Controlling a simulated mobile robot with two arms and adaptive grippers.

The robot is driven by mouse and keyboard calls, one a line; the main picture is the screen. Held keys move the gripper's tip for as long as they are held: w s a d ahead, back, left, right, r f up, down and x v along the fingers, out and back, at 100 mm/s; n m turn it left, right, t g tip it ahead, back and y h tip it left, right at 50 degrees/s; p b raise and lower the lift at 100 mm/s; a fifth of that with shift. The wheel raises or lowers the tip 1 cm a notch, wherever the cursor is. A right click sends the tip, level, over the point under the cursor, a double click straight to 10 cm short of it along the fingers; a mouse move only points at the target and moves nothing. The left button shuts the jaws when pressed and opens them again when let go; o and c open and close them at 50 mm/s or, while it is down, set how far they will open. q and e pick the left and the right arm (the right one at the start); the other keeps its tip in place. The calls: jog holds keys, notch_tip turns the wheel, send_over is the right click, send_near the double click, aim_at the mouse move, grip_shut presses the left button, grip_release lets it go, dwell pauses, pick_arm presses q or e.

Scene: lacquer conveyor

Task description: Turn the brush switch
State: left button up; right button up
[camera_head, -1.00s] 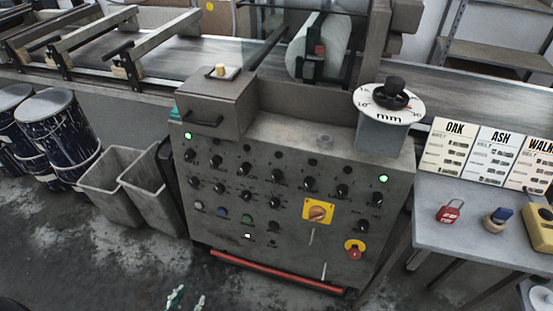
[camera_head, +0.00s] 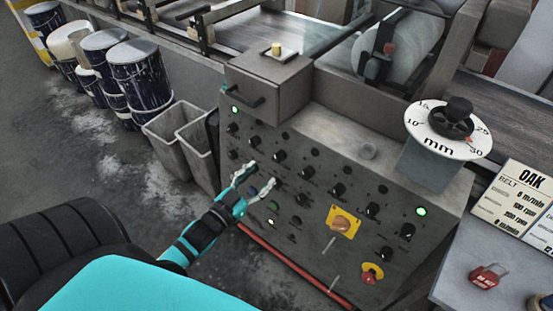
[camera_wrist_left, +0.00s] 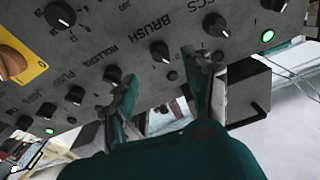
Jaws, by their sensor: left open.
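The control panel (camera_head: 330,170) of the grey machine carries rows of black knobs. In the left wrist view the label BRUSH (camera_wrist_left: 148,28) is readable, and a black knob with a white pointer, the brush switch (camera_wrist_left: 160,52), sits beside it. My left gripper (camera_head: 258,179) is open in front of the panel's left part. In the left wrist view its two fingers (camera_wrist_left: 161,66) stand on either side of the brush switch, with nothing held. I cannot tell whether they touch the panel. The labels are too small to read in the head view. My right gripper is not in view.
Neighbouring knobs, such as the one near ROLLERS (camera_wrist_left: 113,73), sit close to the fingers. A yellow-backed rotary switch (camera_head: 342,222) and a red emergency button (camera_head: 372,273) are to the right. A red bar (camera_head: 290,262) runs below. Grey bins (camera_head: 180,135) stand at left.

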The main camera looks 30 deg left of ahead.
aim_at(279, 157)
pick_arm(q)
jog(key=w, duration=0.8)
jog(key=shift+d, duration=0.2)
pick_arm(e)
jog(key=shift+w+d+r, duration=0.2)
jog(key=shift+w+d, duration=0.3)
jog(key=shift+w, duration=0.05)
pick_arm(q)
jog(key=shift+c, duration=0.2)
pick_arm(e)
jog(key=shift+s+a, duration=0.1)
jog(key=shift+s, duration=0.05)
pick_arm(q)
grip_shut()
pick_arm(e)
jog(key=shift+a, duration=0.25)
